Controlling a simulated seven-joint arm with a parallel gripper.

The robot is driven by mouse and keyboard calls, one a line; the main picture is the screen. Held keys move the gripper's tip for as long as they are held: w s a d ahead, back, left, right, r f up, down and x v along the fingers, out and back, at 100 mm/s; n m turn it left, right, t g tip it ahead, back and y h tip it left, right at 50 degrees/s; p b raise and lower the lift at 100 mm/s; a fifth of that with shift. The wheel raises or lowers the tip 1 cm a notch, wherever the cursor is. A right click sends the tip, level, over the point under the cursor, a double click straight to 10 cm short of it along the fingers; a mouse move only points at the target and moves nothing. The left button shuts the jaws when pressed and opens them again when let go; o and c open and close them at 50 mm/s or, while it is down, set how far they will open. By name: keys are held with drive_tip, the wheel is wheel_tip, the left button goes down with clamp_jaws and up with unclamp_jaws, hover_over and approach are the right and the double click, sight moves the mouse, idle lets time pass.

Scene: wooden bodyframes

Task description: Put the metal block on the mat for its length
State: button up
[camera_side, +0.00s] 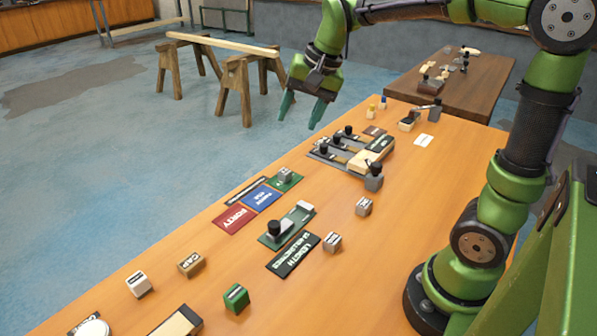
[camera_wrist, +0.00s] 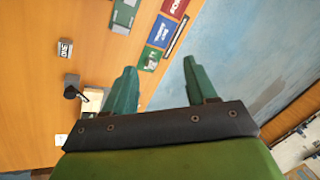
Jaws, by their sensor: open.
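My gripper (camera_side: 302,112) is open and empty, high above the far edge of the bench; its two green fingers also show in the wrist view (camera_wrist: 159,68). Grey, metal-looking labelled blocks stand on the bench: one near the black mat (camera_side: 332,242) and one farther back (camera_side: 363,206). I cannot tell for sure which is the metal block. A red mat (camera_side: 234,218), a blue mat (camera_side: 262,198) and a green mat (camera_side: 288,181) lie in a row along the far edge. A small grey block (camera_side: 285,174) sits on the green mat. A black mat (camera_side: 293,254) reads "LENGTH" and "MILLIMETRES".
A green measuring fixture with a black knob (camera_side: 274,230) lies beside the black mat. Tan (camera_side: 190,263), white (camera_side: 138,283) and green (camera_side: 236,298) blocks stand at the near left. Clamps and a black-knobbed grey block (camera_side: 374,182) crowd the back. Bare wood lies between.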

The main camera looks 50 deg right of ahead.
drive_tip(key=s+a+f+n+t, duration=0.1)
drive_tip(key=s+a+n, duration=0.2)
drive_tip(key=s, duration=0.4)
drive_tip(key=s+a+f+n+t, duration=0.1)
drive_tip(key=s+a+n+t, duration=0.1)
drive_tip(key=s, duration=0.5)
drive_tip(key=shift+s+a+n+y, duration=0.15)
drive_tip(key=shift+a+n+y, duration=0.3)
drive_tip(key=shift+n, duration=0.35)
drive_tip(key=shift+r, duration=0.1)
